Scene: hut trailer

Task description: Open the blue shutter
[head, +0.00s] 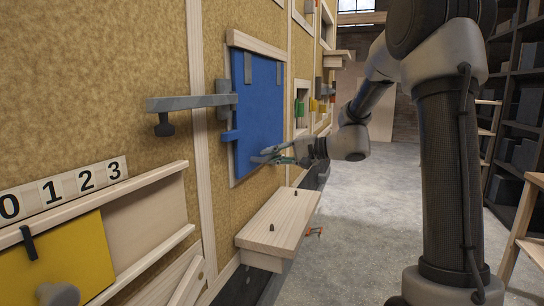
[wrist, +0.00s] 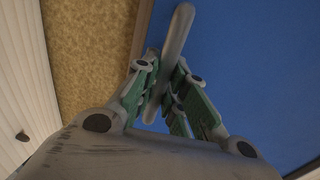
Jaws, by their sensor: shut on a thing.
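The blue shutter (head: 259,105) is a flat panel in a wooden frame on the tan wall, left of centre in the head view. It appears flush or nearly flush with its frame. It fills the right side of the wrist view (wrist: 250,60). A grey bar handle (wrist: 177,45) stands out near its lower edge. My gripper (head: 277,156) is at the lower part of the shutter. In the wrist view, its green-padded fingers (wrist: 163,92) are closed on the handle from both sides. The fingers partly hide the handle.
A grey latch arm (head: 190,102) with a dark knob juts out left of the shutter. A wooden shelf (head: 280,225) sticks out below it. A yellow panel (head: 65,262) is at lower left.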

